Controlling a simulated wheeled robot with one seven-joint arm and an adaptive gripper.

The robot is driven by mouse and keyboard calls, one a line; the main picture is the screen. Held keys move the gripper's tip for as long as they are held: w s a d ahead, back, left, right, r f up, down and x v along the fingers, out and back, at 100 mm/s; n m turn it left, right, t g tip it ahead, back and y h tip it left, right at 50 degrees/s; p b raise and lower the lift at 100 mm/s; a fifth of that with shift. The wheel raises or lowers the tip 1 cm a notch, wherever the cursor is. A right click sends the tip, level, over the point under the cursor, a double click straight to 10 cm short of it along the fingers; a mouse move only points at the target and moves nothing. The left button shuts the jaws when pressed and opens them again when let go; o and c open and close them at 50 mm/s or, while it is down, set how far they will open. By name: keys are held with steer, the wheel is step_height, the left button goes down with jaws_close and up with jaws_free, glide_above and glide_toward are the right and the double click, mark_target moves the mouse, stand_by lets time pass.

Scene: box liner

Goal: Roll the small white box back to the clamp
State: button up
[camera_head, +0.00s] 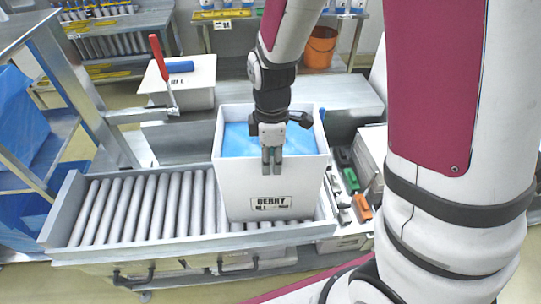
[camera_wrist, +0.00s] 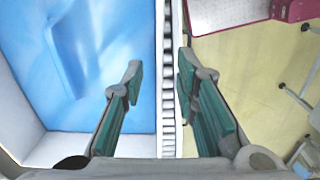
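The white box (camera_head: 245,190) stands upright on the roller conveyor (camera_head: 140,210), toward its right end. It has a printed label on its near face and a blue liner (camera_head: 235,140) inside. The clamp with a red handle (camera_head: 159,58) is mounted at the back left of the conveyor, apart from the box. My gripper (camera_head: 272,168) is at the box's near rim, pointing down. In the wrist view my gripper (camera_wrist: 159,72) is open, with the box wall (camera_wrist: 159,120) running between the fingers and the blue liner (camera_wrist: 80,60) to the left. Whether the fingertips reach below the rim is unclear.
Another white box (camera_head: 190,95) with a blue item on top stands behind the conveyor. Tools and coloured items (camera_head: 350,180) lie at the right of the conveyor. The rollers left of the box are clear. A blue-covered rack (camera_head: 20,120) stands at far left.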

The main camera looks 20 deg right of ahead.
mark_target(258, 158)
jaws_close()
stand_by(0.4)
steer(key=shift+w+a, duration=0.2)
steer(key=shift+a, duration=0.6)
steer(key=shift+w+a, duration=0.15)
steer(key=shift+a, duration=0.6)
jaws_free()
